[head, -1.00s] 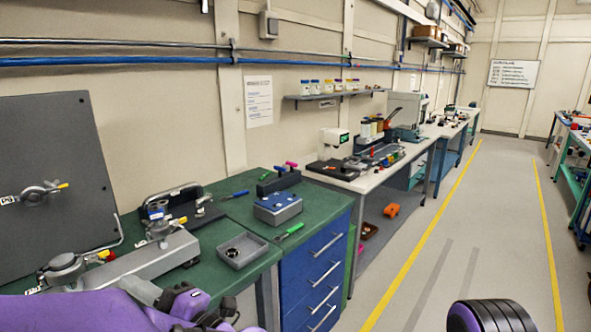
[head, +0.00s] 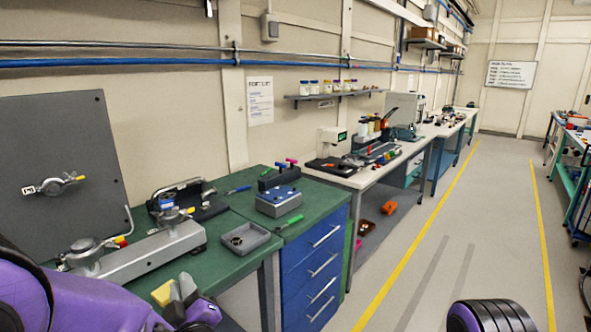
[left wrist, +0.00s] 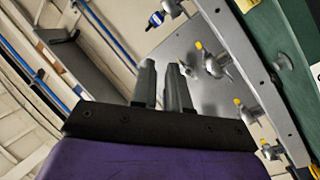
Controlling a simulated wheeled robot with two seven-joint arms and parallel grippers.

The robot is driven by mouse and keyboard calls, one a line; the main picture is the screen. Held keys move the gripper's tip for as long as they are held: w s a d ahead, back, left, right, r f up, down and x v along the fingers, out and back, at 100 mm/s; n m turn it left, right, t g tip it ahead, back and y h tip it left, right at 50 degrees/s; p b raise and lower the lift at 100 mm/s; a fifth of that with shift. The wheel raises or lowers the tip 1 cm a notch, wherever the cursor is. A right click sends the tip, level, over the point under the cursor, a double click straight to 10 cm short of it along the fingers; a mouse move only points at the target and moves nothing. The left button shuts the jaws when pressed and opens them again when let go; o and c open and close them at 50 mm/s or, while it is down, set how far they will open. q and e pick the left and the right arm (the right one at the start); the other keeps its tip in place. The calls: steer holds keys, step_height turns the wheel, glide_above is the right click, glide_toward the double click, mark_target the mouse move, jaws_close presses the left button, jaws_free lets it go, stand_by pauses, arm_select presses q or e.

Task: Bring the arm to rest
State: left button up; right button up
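My left arm comes in purple at the lower left of the head view. Its gripper (head: 181,288) is above the front edge of the green bench (head: 212,278). In the left wrist view the two grey fingers (left wrist: 160,68) stand a narrow gap apart, with nothing between them. A grey panel with yellow-tipped valves (left wrist: 205,75) lies beyond the fingertips. My right gripper is not in view.
A grey valve manifold (head: 150,253) lies on the bench, with an open grey tray (head: 262,240) to its right. A blue-grey box (head: 278,201) and a green-handled tool (head: 290,222) are farther right.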

arm_select(q)
steer(key=s+a+f+m+g+h, duration=0.2)
steer(key=s+f+m+g+h, duration=0.15)
steer(key=f, duration=0.85)
steer(key=s+a+f+m+g+h, duration=0.15)
steer(key=s+f, duration=0.25)
steer(key=f, duration=0.8)
steer(key=s+a+f+g, duration=0.2)
steer(key=s+f+g, duration=0.2)
steer(key=s+f, duration=0.3)
steer(key=s+a+f+m+g, duration=0.1)
steer(key=s+a+f+g, duration=0.2)
steer(key=s+f, duration=0.4)
steer(key=s, duration=0.7)
steer(key=shift+s+f+g+h, duration=0.2)
steer(key=shift+s+g+h, duration=0.1)
steer(key=shift+s+g, duration=0.1)
